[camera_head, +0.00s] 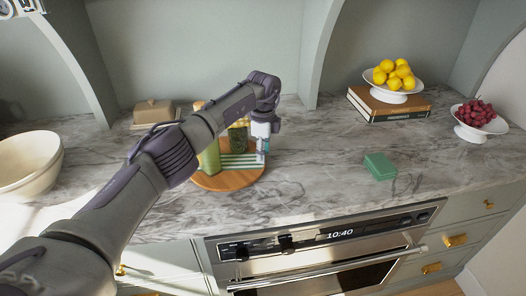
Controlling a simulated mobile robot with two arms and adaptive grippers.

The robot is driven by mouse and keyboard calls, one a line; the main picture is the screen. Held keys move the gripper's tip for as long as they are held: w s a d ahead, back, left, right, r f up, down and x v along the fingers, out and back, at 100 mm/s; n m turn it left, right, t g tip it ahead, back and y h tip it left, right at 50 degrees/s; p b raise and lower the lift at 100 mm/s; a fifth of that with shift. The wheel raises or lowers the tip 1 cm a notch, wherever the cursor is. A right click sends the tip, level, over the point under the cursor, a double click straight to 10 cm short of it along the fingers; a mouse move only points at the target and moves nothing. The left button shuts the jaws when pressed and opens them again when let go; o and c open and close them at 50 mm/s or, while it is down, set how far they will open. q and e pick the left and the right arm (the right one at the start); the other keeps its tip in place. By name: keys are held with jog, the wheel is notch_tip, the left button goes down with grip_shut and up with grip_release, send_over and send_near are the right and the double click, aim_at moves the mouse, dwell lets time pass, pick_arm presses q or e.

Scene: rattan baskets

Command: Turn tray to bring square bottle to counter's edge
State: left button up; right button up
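A round wooden tray (228,181) lies on the marble counter, left of the middle and near the front edge. It carries a green-and-white striped cloth or board (240,161). A pale green bottle (209,161) stands on the tray's left side, partly behind my arm. A darker green squarish bottle (238,137) stands toward the tray's back, partly covered by my arm. My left gripper (262,156) points down at the tray's right side, small in the picture. I cannot tell whether its fingers are open or touch the tray. My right gripper is not in view.
A cream bowl (28,168) and a butter dish (154,113) stand to the left. A green box (380,166) lies on the right. Farther right are lemons (393,73) on a stand atop books (388,106), and grapes (474,112). An oven (325,248) sits below the counter.

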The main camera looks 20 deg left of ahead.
pick_arm(q)
notch_tip(320, 180, up, 12)
dwell(0.7)
dwell(0.4)
